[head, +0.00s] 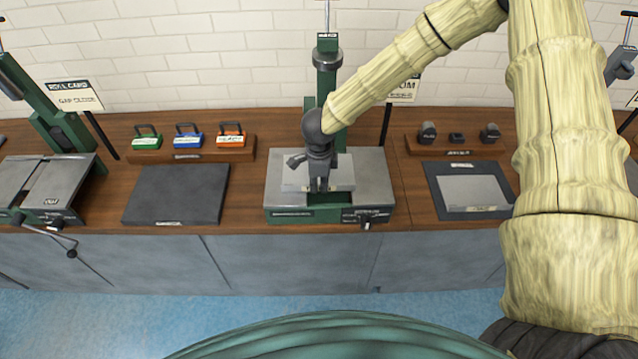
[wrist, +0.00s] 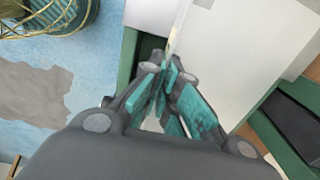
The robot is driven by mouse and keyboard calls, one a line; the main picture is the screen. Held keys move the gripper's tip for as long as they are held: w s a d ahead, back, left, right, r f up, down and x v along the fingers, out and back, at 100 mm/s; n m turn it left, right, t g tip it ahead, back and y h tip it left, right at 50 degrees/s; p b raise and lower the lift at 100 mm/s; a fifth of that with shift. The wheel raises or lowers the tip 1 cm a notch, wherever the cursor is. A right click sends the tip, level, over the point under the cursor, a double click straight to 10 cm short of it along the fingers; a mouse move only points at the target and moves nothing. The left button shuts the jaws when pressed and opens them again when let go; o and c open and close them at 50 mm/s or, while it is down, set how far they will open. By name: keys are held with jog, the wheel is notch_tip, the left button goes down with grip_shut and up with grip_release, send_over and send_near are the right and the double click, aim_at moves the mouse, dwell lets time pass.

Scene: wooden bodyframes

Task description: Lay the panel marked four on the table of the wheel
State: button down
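A light grey panel (head: 341,176) lies flat over the grey table (head: 372,168) of the green machine at the middle of the bench. No number on it is readable. My gripper (head: 319,187) points down at the panel's front edge. In the wrist view my gripper's teal-padded fingers (wrist: 168,82) come together around the edge of the pale panel (wrist: 238,58), with a thin light strip running between them. I see no clear gap between panel and table; whether it fully rests there is hard to tell. The fingers hide part of the edge.
A second grey panel (head: 474,191) lies on a dark board (head: 437,186) at the right. A dark mat (head: 177,194) lies left, behind it a rack (head: 192,155) with green, blue and orange handled blocks. The machine's green column (head: 327,85) rises behind the table.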

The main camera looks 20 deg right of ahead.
jog(key=c, duration=1.6)
grip_release()
jog(key=shift+o, duration=0.2)
jog(key=o, duration=0.6)
jog(key=shift+c, duration=0.2)
jog(key=shift+r+p, duration=2.3)
jog(key=shift+r, duration=0.15)
jog(key=shift+r+p, duration=0.4)
jog(key=shift+r, duration=0.7)
